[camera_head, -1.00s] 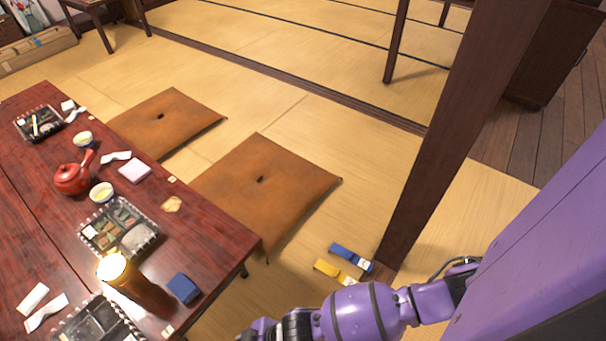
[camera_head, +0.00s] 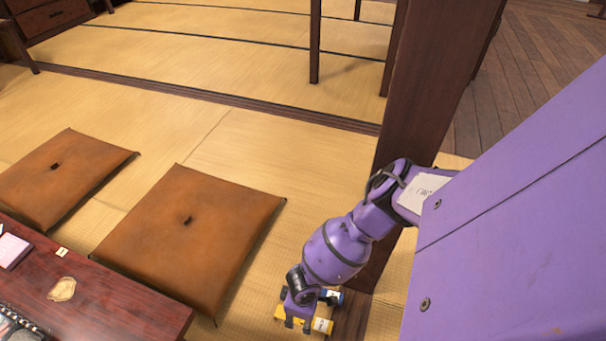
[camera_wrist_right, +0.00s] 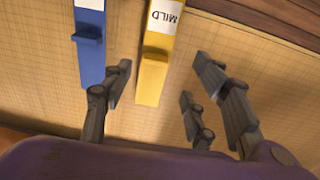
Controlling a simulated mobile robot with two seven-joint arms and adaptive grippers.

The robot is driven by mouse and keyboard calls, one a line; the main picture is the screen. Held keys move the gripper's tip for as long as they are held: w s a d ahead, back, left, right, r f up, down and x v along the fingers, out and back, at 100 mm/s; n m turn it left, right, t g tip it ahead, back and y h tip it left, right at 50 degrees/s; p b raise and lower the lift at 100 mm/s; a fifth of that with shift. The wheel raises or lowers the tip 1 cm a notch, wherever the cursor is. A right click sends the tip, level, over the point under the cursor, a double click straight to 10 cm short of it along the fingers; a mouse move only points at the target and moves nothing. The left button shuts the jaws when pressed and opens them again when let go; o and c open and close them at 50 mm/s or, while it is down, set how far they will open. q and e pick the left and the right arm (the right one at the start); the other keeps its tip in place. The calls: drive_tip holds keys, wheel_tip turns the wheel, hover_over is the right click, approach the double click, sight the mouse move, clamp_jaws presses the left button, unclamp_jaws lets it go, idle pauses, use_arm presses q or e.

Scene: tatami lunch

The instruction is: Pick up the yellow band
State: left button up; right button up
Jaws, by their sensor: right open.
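The yellow band (camera_head: 320,325) lies on the tatami by the foot of the dark wooden post, partly hidden by my right gripper. In the right wrist view the yellow band (camera_wrist_right: 153,72) has a white label reading "MILD" and a raised tab. My right gripper (camera_head: 298,322) is open above it. In the right wrist view, the band's near end lies between the spread fingers (camera_wrist_right: 163,78), with nothing held. A blue band (camera_wrist_right: 90,48) lies beside it on the left. The blue band (camera_head: 331,296) also shows partly behind the gripper in the head view. My left gripper is not in view.
The dark post (camera_head: 410,100) rises close beside my right arm. A low red-brown table (camera_head: 120,305) is at the lower left. Brown floor cushions (camera_head: 200,225) lie beyond it. Open tatami stretches behind them.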

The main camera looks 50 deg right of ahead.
sight(321, 324)
drive_tip(key=f+b, duration=0.5)
drive_tip(key=f, duration=0.1)
drive_tip(key=shift+d+f, duration=0.1)
drive_tip(key=shift+d, duration=0.1)
drive_tip(key=shift+w+f, duration=0.1)
drive_tip(key=shift+f, duration=0.1)
drive_tip(key=shift+c, duration=0.7)
drive_tip(key=c, duration=0.6)
